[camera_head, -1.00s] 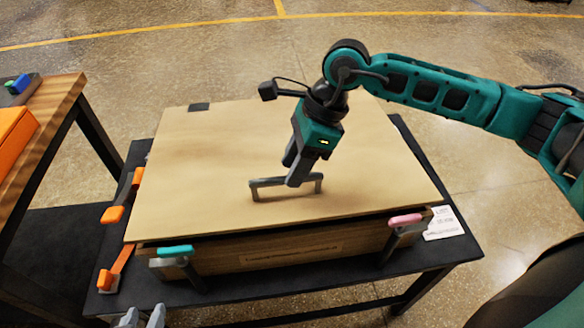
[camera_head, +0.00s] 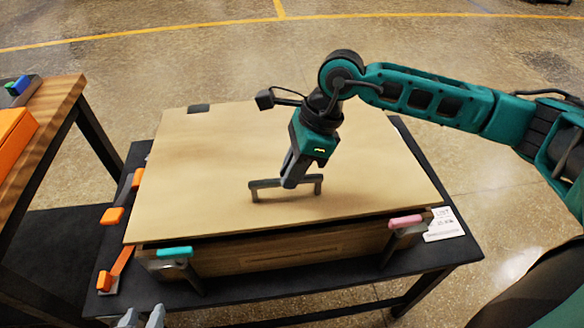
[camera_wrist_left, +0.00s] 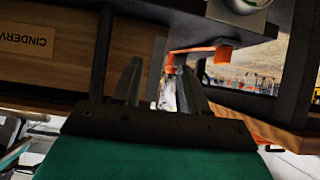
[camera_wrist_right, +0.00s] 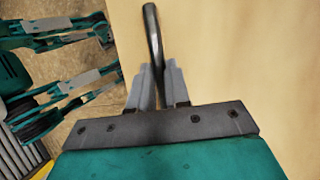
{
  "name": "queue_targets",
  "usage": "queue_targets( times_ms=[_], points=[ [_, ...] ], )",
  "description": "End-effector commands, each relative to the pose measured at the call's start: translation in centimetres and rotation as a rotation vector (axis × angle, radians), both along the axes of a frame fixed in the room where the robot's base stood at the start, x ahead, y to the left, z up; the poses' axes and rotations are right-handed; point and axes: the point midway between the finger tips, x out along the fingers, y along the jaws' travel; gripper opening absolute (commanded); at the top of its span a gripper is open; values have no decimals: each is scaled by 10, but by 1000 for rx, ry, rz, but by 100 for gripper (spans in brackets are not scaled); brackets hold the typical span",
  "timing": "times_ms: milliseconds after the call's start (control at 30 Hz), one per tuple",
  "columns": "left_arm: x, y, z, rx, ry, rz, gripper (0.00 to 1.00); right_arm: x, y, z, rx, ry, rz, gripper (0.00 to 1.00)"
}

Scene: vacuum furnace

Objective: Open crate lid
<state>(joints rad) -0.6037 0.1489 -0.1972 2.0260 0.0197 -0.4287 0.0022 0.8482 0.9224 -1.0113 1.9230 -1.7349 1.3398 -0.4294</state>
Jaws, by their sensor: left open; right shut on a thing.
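A wooden crate (camera_head: 290,252) stands on a black table, covered by a flat tan lid (camera_head: 200,160). A grey bar handle (camera_head: 262,187) stands on the lid near its middle. My right gripper (camera_head: 288,184) is shut on the handle; in the right wrist view the dark handle (camera_wrist_right: 152,40) runs up between its fingers. A teal-topped clamp (camera_head: 174,252) and a pink-topped clamp (camera_head: 405,221) are at the crate's front corners. There is a dark gap under the lid's front edge. My left gripper (camera_head: 142,318) is open and empty, low in front of the table; its fingers also show in the left wrist view (camera_wrist_left: 158,88).
The black table (camera_head: 455,250) carries orange-ended parts (camera_head: 113,215) left of the crate and a white label (camera_head: 443,224) at right. A wooden bench (camera_head: 55,95) with an orange box (camera_head: 14,135) stands at left. The floor behind is clear.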

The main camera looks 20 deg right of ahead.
Motion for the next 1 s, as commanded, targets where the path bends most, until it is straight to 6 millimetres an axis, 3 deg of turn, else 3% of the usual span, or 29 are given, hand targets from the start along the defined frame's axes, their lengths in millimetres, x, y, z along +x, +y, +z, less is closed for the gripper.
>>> queue_targets(
  times_ms=[367, 567, 767, 1000],
  points=[
    [0, 1, -1, 2, 3, 2, 43, 0, 0, 1, 0, 0, 0, 0],
    [0, 2, 8, 4, -2, 3, 43, 5, -2, 16, 9, 31, -1, 0],
    [-1, 9, 23, 20, -13, 12, 43, 20, -5, 58, 39, 124, -2, 0],
    [-11, 20, 25, 37, 2, 30, 43, 56, -16, 121, 36, 110, -2, 0]
  ],
)
